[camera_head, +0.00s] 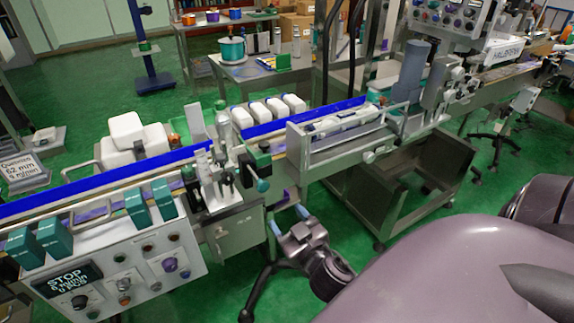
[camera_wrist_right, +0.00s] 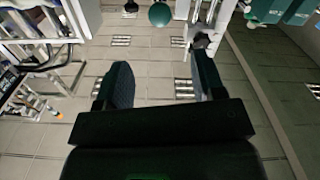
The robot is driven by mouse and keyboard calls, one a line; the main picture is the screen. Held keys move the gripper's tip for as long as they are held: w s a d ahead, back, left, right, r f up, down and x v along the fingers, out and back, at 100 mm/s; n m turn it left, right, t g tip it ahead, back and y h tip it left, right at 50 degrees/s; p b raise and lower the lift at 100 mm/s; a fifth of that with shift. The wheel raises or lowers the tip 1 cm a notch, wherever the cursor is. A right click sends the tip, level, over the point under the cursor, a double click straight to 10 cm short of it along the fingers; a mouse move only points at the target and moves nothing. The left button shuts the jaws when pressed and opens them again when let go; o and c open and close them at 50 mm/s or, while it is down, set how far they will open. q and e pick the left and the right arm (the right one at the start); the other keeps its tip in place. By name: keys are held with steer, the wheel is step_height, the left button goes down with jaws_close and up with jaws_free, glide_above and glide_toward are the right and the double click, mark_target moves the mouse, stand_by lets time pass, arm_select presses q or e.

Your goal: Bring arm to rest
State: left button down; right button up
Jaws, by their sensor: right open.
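My right gripper (camera_head: 288,220) is in the head view, below the middle, in front of the conveyor machine (camera_head: 235,235). Its two fingers are spread, with nothing between them. It hangs over the green floor, close to the machine's front frame, and I cannot tell the exact gap. The right wrist view shows the same open gripper (camera_wrist_right: 160,75) with tiled floor beyond the fingers. My purple-grey right arm fills the lower right of the head view. My left gripper is not in view.
A green knob (camera_head: 262,185) sticks out above the right gripper. A control panel (camera_head: 125,275) with teal boxes (camera_head: 50,240) above it stands at left. An open metal bin (camera_head: 400,205) is under the conveyor at right. The green floor (camera_head: 350,245) between shows clear patches.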

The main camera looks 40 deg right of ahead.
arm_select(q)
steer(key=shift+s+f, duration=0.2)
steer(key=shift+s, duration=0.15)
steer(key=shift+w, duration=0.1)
arm_select(e)
steer(key=s+a+f+g+y, duration=0.2)
steer(key=s+f, duration=0.3)
steer(key=f, duration=0.3)
steer(key=s+a+f+n+g+y, duration=0.1)
steer(key=s+a+f+g+y, duration=0.1)
steer(key=s+a+f+g, duration=0.2)
step_height(320, 180, down, 4)
steer(key=shift+s+f, duration=0.1)
steer(key=shift+s, duration=0.85)
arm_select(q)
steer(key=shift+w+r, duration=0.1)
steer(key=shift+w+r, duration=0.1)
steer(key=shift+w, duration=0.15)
